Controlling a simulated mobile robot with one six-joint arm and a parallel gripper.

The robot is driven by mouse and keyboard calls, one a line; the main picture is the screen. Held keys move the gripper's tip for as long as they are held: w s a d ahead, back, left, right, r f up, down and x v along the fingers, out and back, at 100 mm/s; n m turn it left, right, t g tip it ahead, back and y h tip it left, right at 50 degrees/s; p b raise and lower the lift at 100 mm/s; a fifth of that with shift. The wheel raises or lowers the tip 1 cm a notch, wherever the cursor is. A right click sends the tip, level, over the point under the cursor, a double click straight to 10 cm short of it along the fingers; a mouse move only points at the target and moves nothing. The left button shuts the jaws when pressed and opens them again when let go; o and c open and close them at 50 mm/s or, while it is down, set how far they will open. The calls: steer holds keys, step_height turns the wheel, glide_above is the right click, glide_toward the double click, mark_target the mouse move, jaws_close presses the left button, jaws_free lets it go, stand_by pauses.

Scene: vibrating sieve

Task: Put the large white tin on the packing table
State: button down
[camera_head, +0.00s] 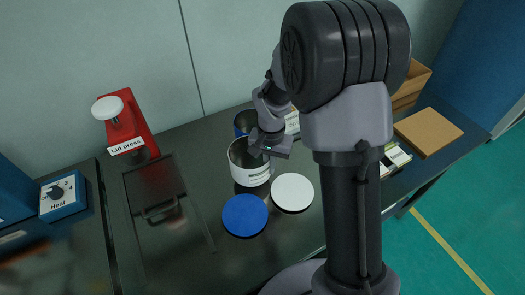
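A white tin (247,172) without a lid stands upright on the dark table (183,255), near the middle of the view. Its dark inside and a printed label on its side show. My gripper (262,154) is at the tin's right rim, pointing down. The fingers are small and partly hidden, so I cannot tell whether they are open or closed on the rim. A blue tin (241,124) stands just behind the white tin, partly hidden by my arm.
A white disc (291,192) and a blue disc (245,215) lie in front of the tin. A red lid press (127,125) and a blue heat box (63,195) stand left. A brown board (428,132) and cardboard box (409,88) are right. A dark handled panel (155,188) lies left of the tin.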

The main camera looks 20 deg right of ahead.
steer(key=w+a+b, duration=0.1)
steer(key=w+a, duration=0.2)
steer(key=w+a+f+b, duration=0.1)
steer(key=w+a, duration=0.2)
steer(key=w, duration=0.1)
steer(key=w+a+b, duration=0.1)
steer(key=w+a, duration=0.2)
steer(key=w, duration=0.1)
steer(key=shift+w+a+f, duration=0.2)
steer(key=shift+a+f, duration=0.1)
steer(key=shift+f, duration=0.05)
steer(key=shift+w+a+f, duration=0.15)
steer(key=shift+w+f, duration=0.05)
step_height(320, 180, down, 3)
steer(key=shift+f+b, duration=0.1)
steer(key=shift+b, duration=0.95)
steer(key=c, duration=1.7)
jaws_free()
